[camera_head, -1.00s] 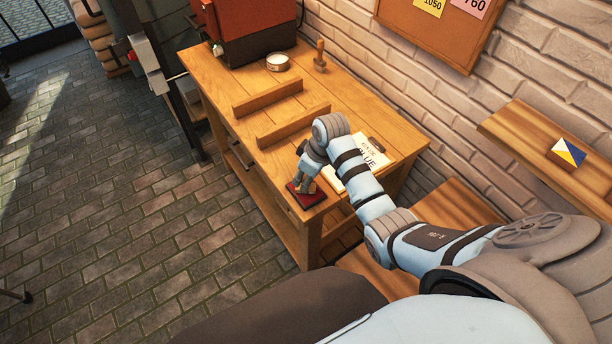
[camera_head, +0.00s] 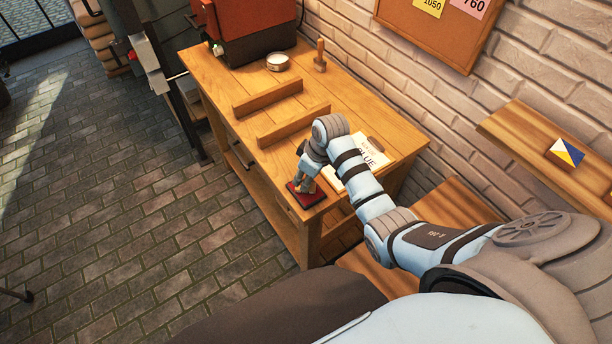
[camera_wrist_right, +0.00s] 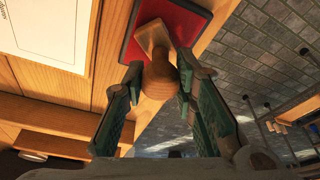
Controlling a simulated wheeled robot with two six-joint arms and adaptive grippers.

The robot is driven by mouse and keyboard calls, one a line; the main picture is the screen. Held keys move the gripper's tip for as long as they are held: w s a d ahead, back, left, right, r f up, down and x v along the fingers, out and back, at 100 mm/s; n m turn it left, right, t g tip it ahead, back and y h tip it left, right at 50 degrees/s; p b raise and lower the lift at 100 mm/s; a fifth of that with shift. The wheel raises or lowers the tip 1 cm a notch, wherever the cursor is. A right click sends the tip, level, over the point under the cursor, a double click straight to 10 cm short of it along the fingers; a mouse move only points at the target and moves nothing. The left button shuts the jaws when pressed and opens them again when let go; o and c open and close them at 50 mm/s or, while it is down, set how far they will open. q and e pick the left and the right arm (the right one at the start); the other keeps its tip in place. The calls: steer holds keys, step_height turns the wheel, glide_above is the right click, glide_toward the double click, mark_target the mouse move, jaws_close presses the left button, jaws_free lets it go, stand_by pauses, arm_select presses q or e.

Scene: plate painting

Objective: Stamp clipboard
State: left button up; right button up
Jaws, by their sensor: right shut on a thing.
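A wooden-handled stamp (camera_wrist_right: 152,40) stands on a red ink pad (camera_head: 317,198) at the front corner of the workbench. My right gripper (camera_head: 304,184) reaches down over the pad and hides most of the stamp in the head view. In the right wrist view, its two fingers are shut on the stamp's round knob (camera_wrist_right: 160,78), and the pad (camera_wrist_right: 185,18) lies under the stamp's block. The clipboard (camera_head: 375,150) with white paper reading "BLUE" lies behind my right arm, partly hidden by it. White paper also shows in the wrist view (camera_wrist_right: 50,30). My left gripper is not in view.
Two wooden rails (camera_head: 268,98) cross the workbench (camera_head: 215,85). A second wooden-handled tool (camera_head: 320,58) stands at the back by a round tin (camera_head: 277,62) and a red machine (camera_head: 245,30). A brick wall runs along the right.

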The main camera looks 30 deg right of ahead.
steer(key=shift+s, duration=0.1)
steer(key=shift+r, duration=3.5)
steer(key=shift+f, duration=0.1)
